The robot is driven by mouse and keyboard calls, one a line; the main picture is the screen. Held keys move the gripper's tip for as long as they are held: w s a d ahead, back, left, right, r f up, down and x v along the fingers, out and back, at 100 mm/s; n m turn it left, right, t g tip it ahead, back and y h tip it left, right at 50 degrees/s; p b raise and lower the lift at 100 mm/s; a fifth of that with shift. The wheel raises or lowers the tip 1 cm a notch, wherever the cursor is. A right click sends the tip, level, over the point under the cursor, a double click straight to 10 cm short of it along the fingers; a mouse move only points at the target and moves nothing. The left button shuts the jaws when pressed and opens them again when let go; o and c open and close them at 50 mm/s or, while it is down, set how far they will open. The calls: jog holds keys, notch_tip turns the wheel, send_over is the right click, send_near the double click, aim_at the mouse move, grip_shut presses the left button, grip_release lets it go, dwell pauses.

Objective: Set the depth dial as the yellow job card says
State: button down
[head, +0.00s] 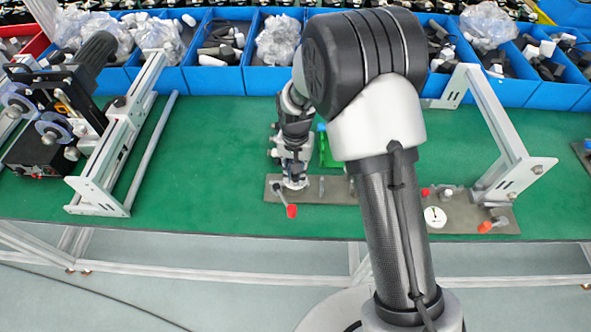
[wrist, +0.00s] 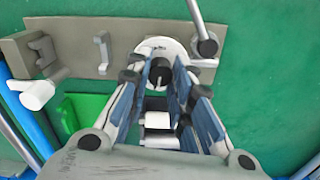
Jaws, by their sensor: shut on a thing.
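A round white dial (wrist: 148,48) with a dark knob (wrist: 160,72) at its middle sits on a grey-brown plate (wrist: 75,32) in the wrist view. My gripper (wrist: 160,80) points down over it and its two blue-padded fingers are shut on the dark knob. The fingers and knob cover part of the dial, so its marks and setting cannot be read. In the head view my gripper (head: 295,181) is low over the left part of the same plate (head: 335,190). No yellow job card shows in either view.
A red-tipped lever (head: 291,210) stands close to my gripper; its metal rod (wrist: 196,18) shows in the wrist view. A green block (wrist: 88,108) lies beside the plate. A white gauge (head: 435,217) is right of my arm. Blue bins (head: 215,80) line the back.

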jog(key=shift+m, duration=0.5)
jog(key=c, duration=1.4)
grip_release()
jog(key=shift+r, duration=0.1)
notch_tip(320, 180, up, 12)
